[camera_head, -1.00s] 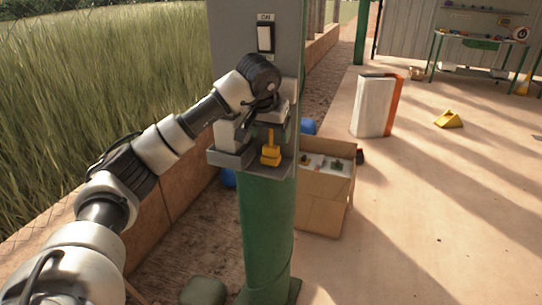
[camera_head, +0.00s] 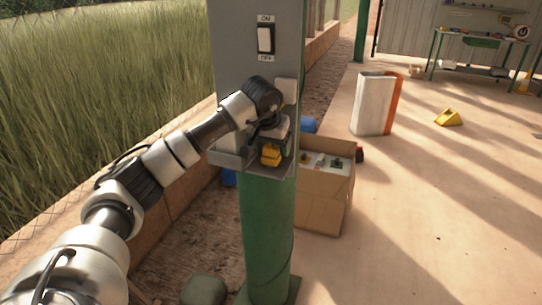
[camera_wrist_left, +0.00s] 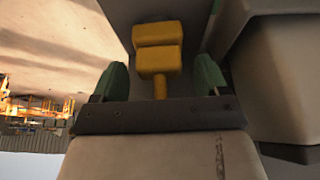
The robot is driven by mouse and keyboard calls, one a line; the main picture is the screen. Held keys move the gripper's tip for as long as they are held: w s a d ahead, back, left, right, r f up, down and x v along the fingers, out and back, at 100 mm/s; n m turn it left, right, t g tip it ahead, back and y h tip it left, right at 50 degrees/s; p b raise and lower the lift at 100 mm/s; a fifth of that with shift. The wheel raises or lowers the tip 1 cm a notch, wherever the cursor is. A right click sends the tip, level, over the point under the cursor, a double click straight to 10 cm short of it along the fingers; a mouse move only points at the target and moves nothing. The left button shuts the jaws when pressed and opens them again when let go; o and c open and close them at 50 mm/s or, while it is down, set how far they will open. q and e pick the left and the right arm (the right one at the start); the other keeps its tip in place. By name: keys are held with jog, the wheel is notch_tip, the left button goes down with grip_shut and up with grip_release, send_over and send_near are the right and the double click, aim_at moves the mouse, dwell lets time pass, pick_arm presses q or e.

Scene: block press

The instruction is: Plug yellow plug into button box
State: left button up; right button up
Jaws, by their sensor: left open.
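The yellow plug (camera_head: 271,155) sits on the grey shelf (camera_head: 232,161) of the green post. Its upper part is hidden behind my left gripper (camera_head: 272,137) in the head view. In the left wrist view, the yellow plug (camera_wrist_left: 158,62) shows as two blocks and a thin stem. The green fingers of my left gripper (camera_wrist_left: 161,78) stand open on either side of it, with gaps to both. A grey box with an ON/OFF switch (camera_head: 265,40) is above the shelf; I take it as the button box. No socket is clearly visible. My right gripper is not in view.
The green post (camera_head: 267,235) stands under the shelf. A cardboard box (camera_head: 323,200) with small items is close to its right. A white and orange panel (camera_head: 372,105) and a yellow wedge (camera_head: 448,117) stand farther right. A low wall runs on the left.

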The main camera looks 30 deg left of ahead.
aim_at(270, 147)
pick_arm(q)
jog(key=shift+c, duration=0.3)
jog(key=c, duration=0.9)
jog(key=shift+s+r+b, duration=0.15)
jog(key=shift+r+b, duration=0.2)
jog(key=shift+r, duration=0.05)
jog(key=r, duration=0.6)
jog(key=shift+s+r+b, duration=0.15)
jog(key=shift+s+b, duration=0.05)
jog(key=shift+b, duration=0.1)
jog(key=s+d+b, duration=0.2)
jog(key=s, duration=0.7)
jog(key=s+d+b, duration=0.2)
jog(key=s, duration=0.7)
jog(key=shift+s+d, duration=0.35)
